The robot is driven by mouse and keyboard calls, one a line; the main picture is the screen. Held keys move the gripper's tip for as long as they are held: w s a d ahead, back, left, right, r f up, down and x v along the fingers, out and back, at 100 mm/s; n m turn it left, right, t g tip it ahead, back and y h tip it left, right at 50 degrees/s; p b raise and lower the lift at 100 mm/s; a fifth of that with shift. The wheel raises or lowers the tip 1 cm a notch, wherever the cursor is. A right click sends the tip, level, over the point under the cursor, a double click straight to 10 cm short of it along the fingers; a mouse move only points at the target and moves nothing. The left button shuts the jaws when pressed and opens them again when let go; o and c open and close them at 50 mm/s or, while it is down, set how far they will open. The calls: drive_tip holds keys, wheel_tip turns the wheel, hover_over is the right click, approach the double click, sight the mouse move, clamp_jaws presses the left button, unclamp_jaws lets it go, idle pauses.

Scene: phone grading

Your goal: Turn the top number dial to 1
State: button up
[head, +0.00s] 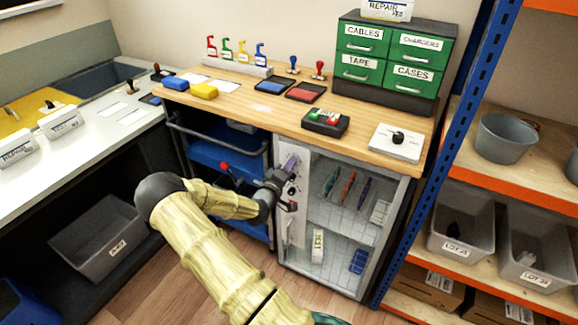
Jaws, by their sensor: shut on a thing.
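A pale cabinet (362,254) stands under the wooden worktop, with a narrow white panel (297,232) down its left side. My gripper (287,170) is at the upper part of this panel, reaching from the left, and is shut on the top number dial. The gripper covers that dial, and its number cannot be read. A small purple-grey piece shows at the gripper's tip; I cannot tell what it is. A small dark knob (292,206) shows on the panel just below the gripper; its marking is too small to read.
The wooden worktop (235,88) above holds stamps, ink pads, a black button box (325,122) and a white dial plate (397,141). A blue cart (213,153) stands left of the cabinet. A blue rack post (440,170) rises at right.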

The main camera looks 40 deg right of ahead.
drive_tip(key=n, duration=0.6)
idle(0.4)
drive_tip(key=o, duration=1)
drive_tip(key=v, duration=1.7)
drive_tip(key=shift+s, duration=0.35)
